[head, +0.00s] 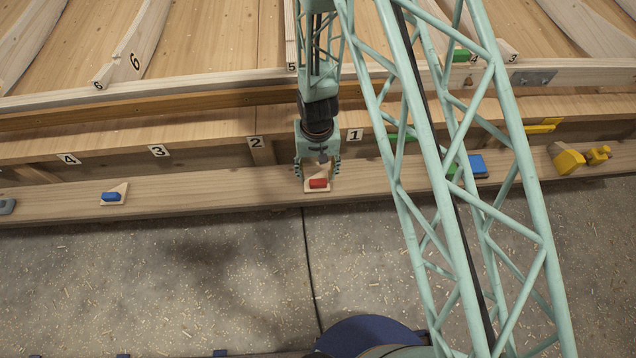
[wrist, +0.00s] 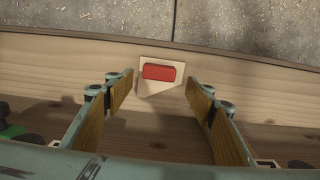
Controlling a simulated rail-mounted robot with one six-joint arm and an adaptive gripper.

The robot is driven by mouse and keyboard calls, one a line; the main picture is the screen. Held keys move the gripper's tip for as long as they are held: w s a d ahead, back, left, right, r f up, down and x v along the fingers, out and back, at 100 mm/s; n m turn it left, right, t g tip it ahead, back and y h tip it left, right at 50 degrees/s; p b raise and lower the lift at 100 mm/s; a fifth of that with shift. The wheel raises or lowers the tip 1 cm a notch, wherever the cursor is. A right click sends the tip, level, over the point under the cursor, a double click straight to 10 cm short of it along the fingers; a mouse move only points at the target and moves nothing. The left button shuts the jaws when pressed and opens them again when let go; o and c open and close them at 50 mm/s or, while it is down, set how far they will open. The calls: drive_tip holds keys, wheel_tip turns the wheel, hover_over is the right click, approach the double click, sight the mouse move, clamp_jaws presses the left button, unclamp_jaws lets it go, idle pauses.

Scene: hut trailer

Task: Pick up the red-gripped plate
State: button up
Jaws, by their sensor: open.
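The red-gripped plate (head: 312,189) is a small pale wooden plate with a red block grip on top. It lies on the long wooden ledge (head: 230,190). In the wrist view the plate (wrist: 147,88) and its red grip (wrist: 159,72) show just beyond the fingertips, roughly centred between them. My gripper (head: 318,175) is right above and behind the plate in the head view. In the wrist view my gripper (wrist: 160,77) has its two fingers spread wide with nothing between the pads. I cannot tell the exact height of the fingertips over the ledge.
A blue-gripped plate (head: 112,195) lies on the ledge to the left. A blue block (head: 478,166) and yellow clamp-like pieces (head: 570,161) are to the right. A timber frame with numbered labels (head: 256,143) rises behind the ledge. Concrete floor lies in front.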

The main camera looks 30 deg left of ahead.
sight(318, 179)
drive_tip(key=shift+w+f+b, duration=0.15)
drive_tip(key=shift+f+b, duration=0.5)
drive_tip(key=shift+f, duration=1.85)
drive_tip(key=c, duration=1.1)
